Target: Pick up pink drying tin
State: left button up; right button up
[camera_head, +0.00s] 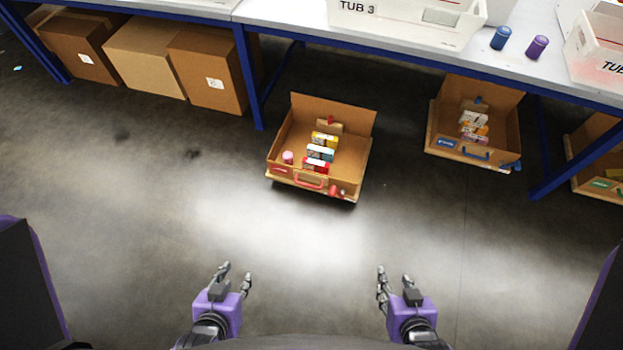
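A small pink tin (288,157) stands inside the left part of an open brown case (350,180) on the floor, near its front wall. It is the only pink tin I can make out. My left gripper (237,273) is open and empty, low in the picture, in front of the case and apart from it. My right gripper (394,274) is open and empty, also low in the picture, to the right and apart from the case. Neither gripper touches anything.
The case has a red handle (310,181) and several small boxes inside. A second open case (440,151) with a blue handle sits under the table (400,50). A blue tin (501,38) and a purple tin (537,46) stand on the table. The floor before me is clear.

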aim_at(287, 157)
jog(key=i+l+z, duration=0.15)
jog(key=i, duration=0.65)
jog(key=i+l+z, duration=0.2)
jog(key=i, duration=0.6)
